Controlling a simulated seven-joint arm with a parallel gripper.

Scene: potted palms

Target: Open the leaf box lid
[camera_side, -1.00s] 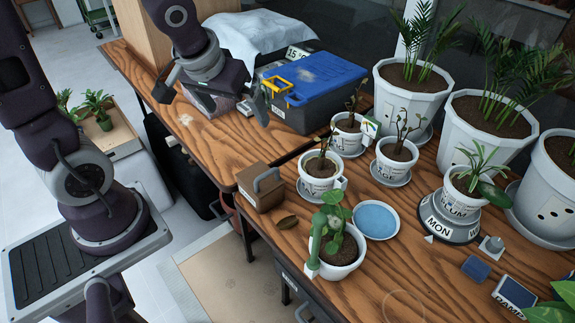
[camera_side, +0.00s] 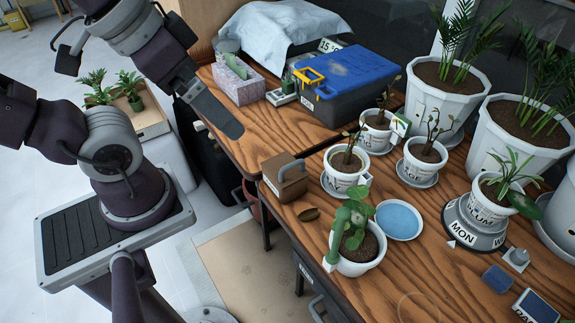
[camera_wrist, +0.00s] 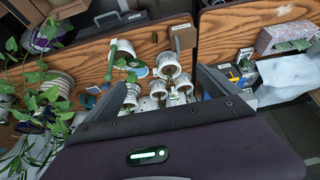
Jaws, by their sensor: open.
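A grey box with a blue lid (camera_side: 352,72) and yellow latch stands at the back of the table; its lid is shut. In the wrist view the blue-lidded box (camera_wrist: 235,80) is partly hidden behind a finger. A small brown box (camera_side: 284,178) with a grey handle stands at the table's front edge, closed, and also shows in the wrist view (camera_wrist: 183,38). I cannot tell for certain which is the leaf box. My gripper (camera_side: 150,98) is open and empty, raised left of both boxes and touching neither. Its spread fingers also show in the wrist view (camera_wrist: 166,82).
A tissue box (camera_side: 238,83) and a white cloth (camera_side: 280,30) are left of the blue-lidded box. A brown leaf (camera_side: 308,214) lies by the brown box. Several potted plants, a blue dish (camera_side: 399,219) and a stand (camera_side: 472,225) crowd the right. Bare wood lies between the boxes.

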